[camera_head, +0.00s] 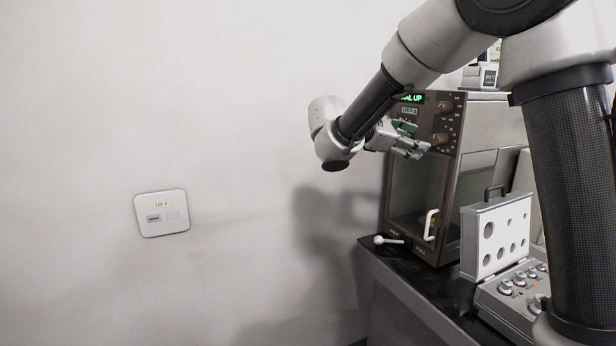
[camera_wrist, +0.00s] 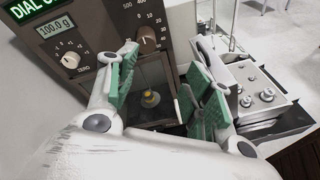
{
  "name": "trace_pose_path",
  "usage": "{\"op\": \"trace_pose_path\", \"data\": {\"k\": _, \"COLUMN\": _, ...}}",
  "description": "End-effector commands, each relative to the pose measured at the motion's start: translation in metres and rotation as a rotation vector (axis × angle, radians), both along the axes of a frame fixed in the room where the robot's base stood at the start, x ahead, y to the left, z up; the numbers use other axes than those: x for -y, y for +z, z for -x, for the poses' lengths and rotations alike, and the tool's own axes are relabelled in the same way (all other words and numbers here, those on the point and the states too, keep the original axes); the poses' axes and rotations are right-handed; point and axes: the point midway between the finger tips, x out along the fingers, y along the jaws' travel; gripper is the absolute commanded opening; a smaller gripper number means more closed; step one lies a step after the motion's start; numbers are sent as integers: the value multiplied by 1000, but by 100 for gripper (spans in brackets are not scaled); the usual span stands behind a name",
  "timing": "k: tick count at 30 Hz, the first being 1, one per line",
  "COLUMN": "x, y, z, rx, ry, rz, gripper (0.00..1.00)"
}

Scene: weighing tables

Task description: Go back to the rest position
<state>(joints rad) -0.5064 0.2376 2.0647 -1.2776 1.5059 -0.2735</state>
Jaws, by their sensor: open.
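My gripper (camera_head: 412,140) is in front of the upper face of a brown balance cabinet (camera_head: 449,192) in the head view. In the wrist view my gripper (camera_wrist: 165,88) has its green-padded fingers spread apart with nothing between them. The cabinet front (camera_wrist: 100,42) fills the upper left there, with dials, a "100.0 g" readout and a green lit display. My arm reaches across the upper right of the head view.
The balance stands on a dark bench (camera_head: 400,268). A weight box (camera_head: 500,262) with an open, upright lid stands right of it, holding several weights. A small white-knobbed tool (camera_head: 389,240) lies on the bench. A wall panel (camera_head: 162,213) is at left. The space left of my arm is free.

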Motion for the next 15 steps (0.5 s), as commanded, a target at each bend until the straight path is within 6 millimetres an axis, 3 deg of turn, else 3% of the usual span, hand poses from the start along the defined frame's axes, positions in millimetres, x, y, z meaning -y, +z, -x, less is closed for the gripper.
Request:
{"op": "trace_pose_path", "data": {"k": 3, "x": 22, "y": -52, "z": 48, "rx": -11, "ry": -123, "rz": -271, "gripper": 51}}
{"op": "trace_pose_path", "data": {"k": 7, "x": 46, "y": -93, "z": 123, "rx": 57, "ry": -342, "rz": -628, "gripper": 51}}
{"op": "trace_pose_path", "data": {"k": 12, "x": 52, "y": -121, "z": 213, "rx": 239, "ry": -644, "rz": -1068, "gripper": 51}}
{"op": "trace_pose_path", "data": {"k": 15, "x": 49, "y": -126, "z": 254, "rx": 371, "ry": -791, "rz": -1285, "gripper": 51}}
